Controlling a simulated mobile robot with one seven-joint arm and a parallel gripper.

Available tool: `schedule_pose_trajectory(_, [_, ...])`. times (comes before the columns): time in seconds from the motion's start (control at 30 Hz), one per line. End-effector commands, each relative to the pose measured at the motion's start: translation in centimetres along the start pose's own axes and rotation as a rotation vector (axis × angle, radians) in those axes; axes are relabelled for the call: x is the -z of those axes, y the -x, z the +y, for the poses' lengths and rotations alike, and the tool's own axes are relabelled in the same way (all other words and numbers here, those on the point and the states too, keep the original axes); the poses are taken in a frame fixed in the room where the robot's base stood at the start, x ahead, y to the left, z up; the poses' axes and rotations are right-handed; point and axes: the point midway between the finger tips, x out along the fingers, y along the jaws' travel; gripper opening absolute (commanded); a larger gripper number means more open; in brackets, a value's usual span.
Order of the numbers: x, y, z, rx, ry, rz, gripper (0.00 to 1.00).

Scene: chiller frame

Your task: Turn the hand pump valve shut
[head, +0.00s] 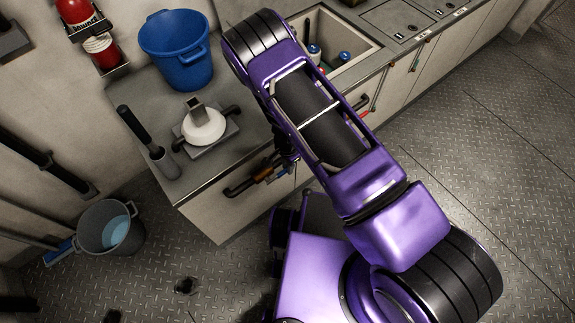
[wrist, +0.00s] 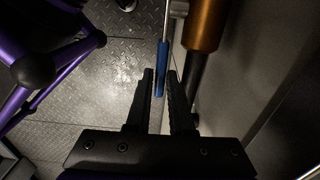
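In the wrist view a blue lever handle (wrist: 161,68) on a metal stem hangs between the fingers of my gripper (wrist: 160,76). The gripper is open, with a finger on each side of the lever's end and a gap showing on both sides. A brass-coloured cylinder (wrist: 206,25) with a dark pipe below it is just right of the lever. In the head view small blue and orange pipe fittings (head: 266,175) show at the cabinet front, beside my arm. My gripper is hidden behind my arm there. A pump-like tube with a black handle (head: 134,125) stands on the counter.
A blue bucket (head: 176,50) and a white domed item (head: 203,125) stand on the counter (head: 190,180). A sink (head: 335,40) with bottles lies behind my arm. A grey bucket (head: 110,228) stands on the floor at left. The cabinet face is close on the wrist view's right.

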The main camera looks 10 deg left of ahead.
Motion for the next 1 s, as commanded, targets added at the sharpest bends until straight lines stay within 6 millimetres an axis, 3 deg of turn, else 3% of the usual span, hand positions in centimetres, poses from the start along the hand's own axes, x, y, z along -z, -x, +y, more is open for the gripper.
schedule_pose_trajectory(0.1, [0.0, 0.02, 0.0, 0.0, 0.0, 0.0, 0.0])
schedule_pose_trajectory(1.0, [-0.01, 0.04, 0.06, -0.001, 0.0, -0.001, 0.0])
